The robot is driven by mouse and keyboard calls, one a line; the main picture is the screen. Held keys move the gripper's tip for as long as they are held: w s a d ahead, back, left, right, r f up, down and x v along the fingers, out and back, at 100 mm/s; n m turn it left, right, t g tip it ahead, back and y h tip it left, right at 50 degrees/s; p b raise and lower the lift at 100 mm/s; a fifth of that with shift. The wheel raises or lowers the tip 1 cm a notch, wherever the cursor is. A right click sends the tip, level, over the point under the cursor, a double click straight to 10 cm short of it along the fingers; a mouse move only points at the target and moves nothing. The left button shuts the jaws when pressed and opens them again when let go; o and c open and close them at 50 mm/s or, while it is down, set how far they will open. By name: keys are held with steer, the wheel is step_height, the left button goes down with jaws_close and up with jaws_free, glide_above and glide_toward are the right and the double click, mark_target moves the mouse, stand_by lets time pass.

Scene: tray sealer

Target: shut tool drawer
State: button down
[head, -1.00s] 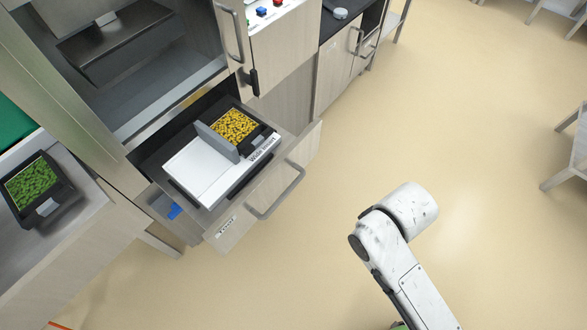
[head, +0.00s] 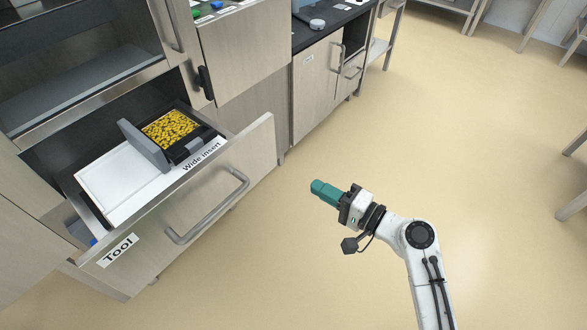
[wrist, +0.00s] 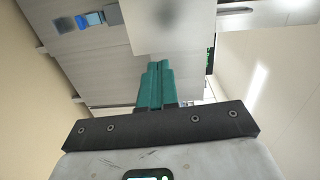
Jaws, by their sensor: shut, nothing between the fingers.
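The tool drawer (head: 232,160) stands pulled out of the cabinet, with a label reading "Tool" and a grey bar handle (head: 208,212) on its front. Inside are a white insert marked "Wide insert" (head: 119,178), a grey upright plate (head: 144,146) and a black tray of yellow pieces (head: 196,148). My gripper (head: 316,187) has teal fingers, pressed together and empty. It is in front of the drawer, to the right of the handle and apart from it. The teal fingers (wrist: 156,84) also show closed in the wrist view, with pale panels beyond them.
A cabinet door with a dark latch (head: 204,82) is above the drawer. A lower cabinet with a black worktop (head: 330,28) stands to the right. The beige floor (head: 470,130) is open on the right, with table legs at the far edge.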

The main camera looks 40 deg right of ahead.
steer(key=d, duration=0.1)
steer(key=p, duration=0.1)
glide_toward(269, 152)
steer(key=shift+m+t, duration=0.3)
steer(key=shift+m, duration=0.1)
steer(key=x, duration=0.6)
steer(key=shift+w+a+f, duration=0.15)
steer(key=shift+w+f, duration=0.05)
steer(key=shift+w, duration=0.2)
steer(key=shift+w, duration=0.15)
